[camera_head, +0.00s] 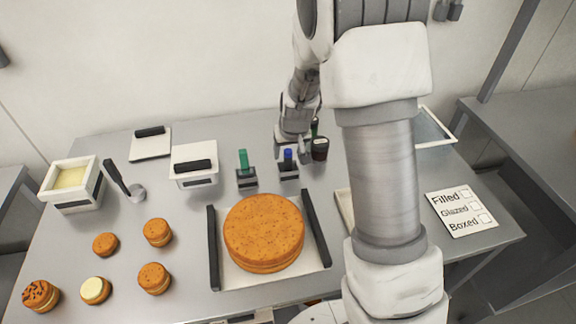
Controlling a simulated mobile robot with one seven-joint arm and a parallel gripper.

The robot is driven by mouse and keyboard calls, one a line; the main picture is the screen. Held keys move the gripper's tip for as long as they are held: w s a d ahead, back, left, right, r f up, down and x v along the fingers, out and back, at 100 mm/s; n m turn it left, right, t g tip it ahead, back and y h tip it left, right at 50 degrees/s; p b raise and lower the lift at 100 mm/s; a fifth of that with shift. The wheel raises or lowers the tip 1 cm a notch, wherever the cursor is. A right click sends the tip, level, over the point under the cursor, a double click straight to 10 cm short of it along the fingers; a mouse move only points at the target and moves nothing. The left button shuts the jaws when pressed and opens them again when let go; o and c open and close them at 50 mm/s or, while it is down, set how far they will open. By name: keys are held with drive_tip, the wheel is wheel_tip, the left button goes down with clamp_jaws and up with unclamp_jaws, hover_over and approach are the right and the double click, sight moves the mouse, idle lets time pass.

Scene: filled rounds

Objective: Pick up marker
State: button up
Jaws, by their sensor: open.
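No label shows which thing is the marker. A blue-topped upright piece (288,156) stands in a small dark holder and looks most like one. A similar green-topped piece (243,160) stands in a holder to its left. A dark round container (320,149) is just to the right, with a dark green upright piece above it. My gripper (303,154) points down at the back of the table, close to the blue-topped piece and the dark container. Its jaws are open, and I see nothing held. The fingertips are small and partly hidden, so contact cannot be told.
A large round cake (264,232) sits on a tray with dark side bars (213,250). Several small round cakes (157,232) lie at left. A checklist card (461,210) lies at right. Lidded containers (194,165) and a cream-filled tub (73,199) stand behind. My arm hides the table's right middle.

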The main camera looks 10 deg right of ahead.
drive_tip(key=shift+x, duration=1)
clamp_jaws()
idle(0.7)
